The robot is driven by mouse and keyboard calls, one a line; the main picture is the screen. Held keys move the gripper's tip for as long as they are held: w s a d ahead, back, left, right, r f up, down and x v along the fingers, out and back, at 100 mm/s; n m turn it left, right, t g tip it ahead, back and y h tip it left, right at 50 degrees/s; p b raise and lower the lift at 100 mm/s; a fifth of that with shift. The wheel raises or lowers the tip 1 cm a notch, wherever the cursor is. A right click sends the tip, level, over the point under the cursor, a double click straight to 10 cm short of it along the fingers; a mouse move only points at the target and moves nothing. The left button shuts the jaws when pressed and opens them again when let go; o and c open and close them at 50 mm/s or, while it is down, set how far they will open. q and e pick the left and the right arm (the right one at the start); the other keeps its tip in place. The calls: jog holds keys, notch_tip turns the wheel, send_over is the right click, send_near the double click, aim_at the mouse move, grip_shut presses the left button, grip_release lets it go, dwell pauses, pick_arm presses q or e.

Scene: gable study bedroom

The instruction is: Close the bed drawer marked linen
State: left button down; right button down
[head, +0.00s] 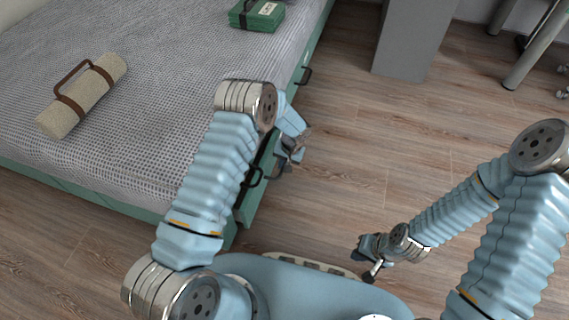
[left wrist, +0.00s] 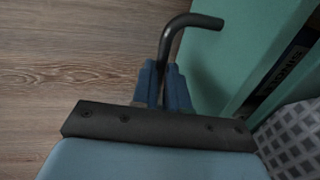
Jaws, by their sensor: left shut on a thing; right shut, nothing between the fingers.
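The green bed side with drawer fronts runs along the right edge of the bed in the head view. My left gripper (head: 290,155) is beside the bed side, partly hidden by my arm. In the left wrist view its blue fingers (left wrist: 168,88) are shut on a bent black handle (left wrist: 185,25) in front of a green panel (left wrist: 220,60). No linen marking is legible. My right gripper (head: 371,266) is shut and empty, low over the floor.
Another black handle (head: 305,77) is further along the bed side. A rolled beige blanket (head: 85,95) and a green case (head: 257,15) lie on the bed. A grey cabinet (head: 412,40) stands at the back. Wooden floor (head: 345,150) beside the bed is clear.

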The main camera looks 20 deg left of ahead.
pick_arm(q)
jog(key=a, duration=0.4)
jog(key=shift+w+a+b, duration=0.1)
jog(key=shift+a+b, duration=0.15)
jog(key=shift+b, duration=0.1)
jog(key=c, duration=1.1)
grip_release()
jog(key=shift+c, duration=0.2)
jog(key=shift+d, duration=0.1)
notch_tip(320, 180, up, 14)
jog(key=p, duration=0.2)
send_over(272, 161)
jog(key=s+d, duration=0.3)
jog(key=d, duration=0.1)
jog(key=shift+f, duration=0.2)
